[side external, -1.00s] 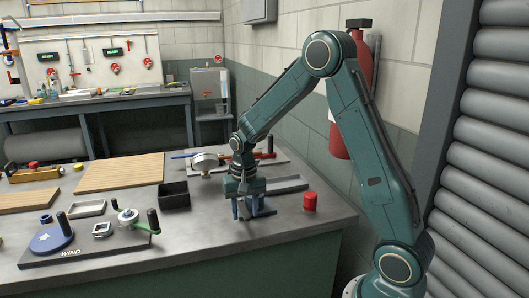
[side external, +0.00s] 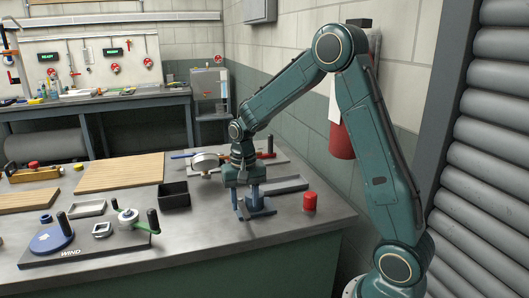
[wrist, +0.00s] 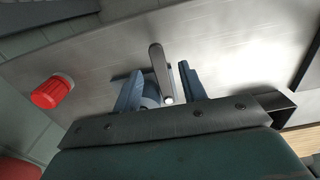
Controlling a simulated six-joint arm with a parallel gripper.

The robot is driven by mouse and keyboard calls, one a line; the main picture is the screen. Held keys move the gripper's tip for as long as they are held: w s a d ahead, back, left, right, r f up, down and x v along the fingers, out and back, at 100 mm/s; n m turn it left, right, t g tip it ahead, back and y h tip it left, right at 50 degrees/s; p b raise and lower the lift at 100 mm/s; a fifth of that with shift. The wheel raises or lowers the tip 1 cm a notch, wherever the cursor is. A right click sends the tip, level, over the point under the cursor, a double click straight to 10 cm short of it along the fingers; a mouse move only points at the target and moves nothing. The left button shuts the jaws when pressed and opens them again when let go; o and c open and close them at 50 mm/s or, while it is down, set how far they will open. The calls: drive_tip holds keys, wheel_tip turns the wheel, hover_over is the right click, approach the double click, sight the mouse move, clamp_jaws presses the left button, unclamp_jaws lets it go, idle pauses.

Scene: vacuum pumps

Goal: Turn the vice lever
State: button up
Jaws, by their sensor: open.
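The vice (side external: 262,211) is a small blue-grey block near the right front of the metal bench, partly hidden by my gripper. My gripper (side external: 247,213) points down over the vice. In the wrist view my gripper (wrist: 158,82) is open, one finger on each side of the lever. Gaps show between the lever and both fingers. The lever cannot be made out clearly in the side view.
A red knob (side external: 309,202) stands right of the vice; it also shows in the wrist view (wrist: 50,93). A grey tray (side external: 288,185) lies behind. A black bin (side external: 174,196) and a winding fixture (side external: 85,247) are to the left. The bench front by the vice is clear.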

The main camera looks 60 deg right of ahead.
drive_tip(key=shift+r, duration=1.5)
drive_tip(key=shift+s+a+r, duration=0.2)
drive_tip(key=shift+r, duration=0.2)
drive_tip(key=s+a+r+n+t, duration=0.2)
drive_tip(key=s+a+r+n, duration=0.2)
drive_tip(key=s, duration=0.6)
drive_tip(key=s+a+r+n+t, duration=0.3)
drive_tip(key=s+a+r+n, duration=0.2)
drive_tip(key=s, duration=0.6)
drive_tip(key=shift+s+a+r+t, duration=0.2)
drive_tip(key=shift+a+r+t, duration=0.1)
drive_tip(key=shift+a+r, duration=0.95)
